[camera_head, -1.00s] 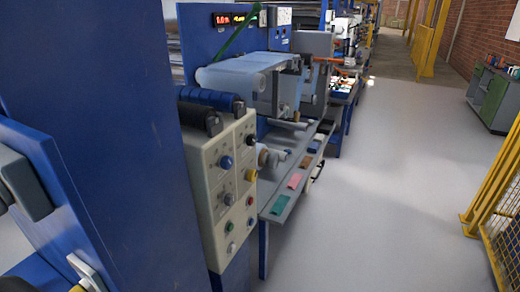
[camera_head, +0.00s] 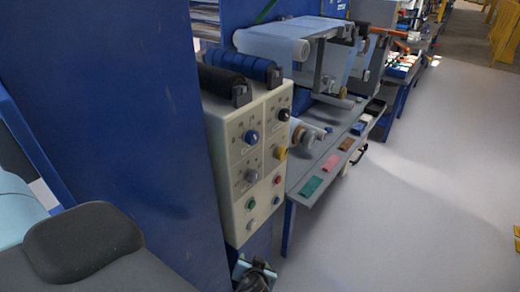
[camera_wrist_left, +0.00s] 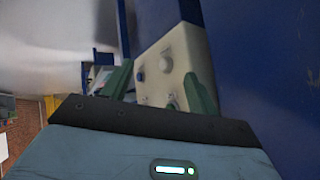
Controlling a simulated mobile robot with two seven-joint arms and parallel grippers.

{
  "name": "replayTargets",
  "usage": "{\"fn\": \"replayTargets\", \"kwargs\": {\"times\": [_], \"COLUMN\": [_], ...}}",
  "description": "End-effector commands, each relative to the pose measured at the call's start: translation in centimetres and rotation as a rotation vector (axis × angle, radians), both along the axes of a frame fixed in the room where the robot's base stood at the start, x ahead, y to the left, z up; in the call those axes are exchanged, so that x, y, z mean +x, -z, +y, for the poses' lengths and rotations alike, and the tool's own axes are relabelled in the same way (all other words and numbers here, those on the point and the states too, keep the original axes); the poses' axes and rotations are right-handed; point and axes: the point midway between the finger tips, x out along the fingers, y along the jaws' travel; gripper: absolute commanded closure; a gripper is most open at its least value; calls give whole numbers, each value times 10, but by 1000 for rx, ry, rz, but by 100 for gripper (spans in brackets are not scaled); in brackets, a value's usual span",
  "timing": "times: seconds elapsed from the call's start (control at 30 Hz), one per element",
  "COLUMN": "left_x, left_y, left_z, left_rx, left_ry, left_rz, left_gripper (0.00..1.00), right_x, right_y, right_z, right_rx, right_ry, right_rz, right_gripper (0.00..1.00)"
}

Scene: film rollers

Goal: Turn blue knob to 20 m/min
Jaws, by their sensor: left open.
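The blue knob (camera_head: 251,137) sits at the upper left of the beige control panel (camera_head: 233,213) in the head view. The scale marks around it are too small to read. In the left wrist view the panel (camera_wrist_left: 188,58) shows between and beyond the two green fingers of my left gripper (camera_wrist_left: 158,70). These fingers are apart with nothing between them, and the gripper is clear of the panel. A small dark bluish knob (camera_wrist_left: 140,77) shows there; I cannot tell surely whether it is the blue knob.
The panel also carries a black knob (camera_head: 284,115), a yellow knob (camera_head: 280,153), a grey knob (camera_head: 250,175) and small buttons. A large blue machine wall (camera_head: 120,110) stands left of it. A shelf with coloured pieces (camera_head: 311,188) lies to the right. The floor at right is clear.

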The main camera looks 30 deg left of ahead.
Motion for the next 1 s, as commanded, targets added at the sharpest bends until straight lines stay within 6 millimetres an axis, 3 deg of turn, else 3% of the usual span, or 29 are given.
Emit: {"fn": "replayTargets", "kwargs": {"times": [0.03,0.1,0.17,0.3,0.43,0.6,0.7,0.8,1.0], "left_x": [25,53,75,114,135,142,142,140,140], "left_y": [-16,-42,-68,-140,-213,-290,-317,-330,-335], "left_z": [4,12,17,24,23,13,8,5,5], "left_rx": [31,78,117,200,262,311,327,333,336], "left_ry": [-67,-171,-265,-499,-704,-899,-965,-998,-1007], "left_rz": [-36,-93,-150,-322,-516,-746,-836,-884,-900], "left_gripper": [41,41,41,41,41,41,41,41,41], "right_x": [-2,-3,-5,-8,-10,-11,-11,-10,-8], "right_y": [4,6,9,14,18,21,21,19,17], "right_z": [0,0,0,0,0,1,1,2,3], "right_rx": [-1,-2,-3,0,4,10,12,14,16], "right_ry": [0,-1,-1,1,6,9,10,10,10], "right_rz": [6,9,13,25,36,43,42,40,35], "right_gripper": [64,64,64,64,64,64,64,64,64]}}
